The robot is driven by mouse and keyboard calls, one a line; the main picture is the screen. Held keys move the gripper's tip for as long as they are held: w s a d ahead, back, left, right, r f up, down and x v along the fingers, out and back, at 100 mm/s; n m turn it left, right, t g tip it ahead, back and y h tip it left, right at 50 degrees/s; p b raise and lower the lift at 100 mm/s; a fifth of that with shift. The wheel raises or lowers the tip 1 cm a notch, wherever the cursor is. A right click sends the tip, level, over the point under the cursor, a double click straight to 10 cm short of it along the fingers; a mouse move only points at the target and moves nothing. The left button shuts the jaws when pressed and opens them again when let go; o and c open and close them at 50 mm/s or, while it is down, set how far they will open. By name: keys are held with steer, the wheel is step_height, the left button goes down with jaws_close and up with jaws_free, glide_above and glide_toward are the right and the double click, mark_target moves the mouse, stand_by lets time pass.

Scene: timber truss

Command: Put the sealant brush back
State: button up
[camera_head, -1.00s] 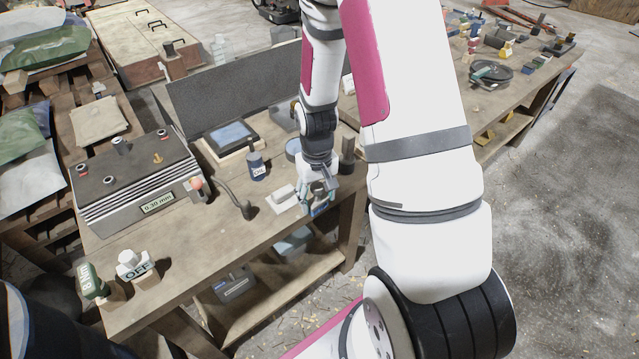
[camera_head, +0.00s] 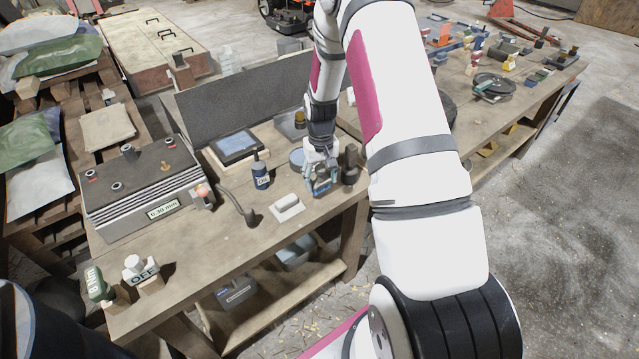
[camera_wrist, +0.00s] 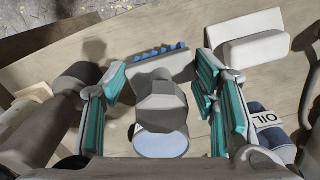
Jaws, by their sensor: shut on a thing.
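My gripper (camera_head: 321,183) is over the right end of the near workbench, in front of a round tin (camera_head: 298,160). In the wrist view, its teal-padded fingers (camera_wrist: 160,92) are closed around a grey, faceted piece with a bar of blue bristle-like tufts, which I take for the sealant brush (camera_wrist: 161,88). The tin's pale blue round top (camera_wrist: 160,142) shows below the brush in that view. In the head view the brush is mostly hidden by my fingers. I cannot tell whether it touches the bench.
A white block (camera_head: 288,208) and the OIL bottle (camera_head: 261,172) stand left of my gripper. A dark upright piece (camera_head: 351,165) stands close on its right. A framed tablet (camera_head: 237,146) lies behind. The bench front (camera_head: 210,255) is fairly clear.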

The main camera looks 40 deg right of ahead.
mark_target(319, 184)
steer(key=shift+w+d, duration=0.2)
steer(key=shift+w, duration=0.4)
steer(key=shift+f+p, duration=0.4)
steer(key=shift+f, duration=1.4)
steer(key=shift+f, duration=0.1)
steer(key=o, duration=1.1)
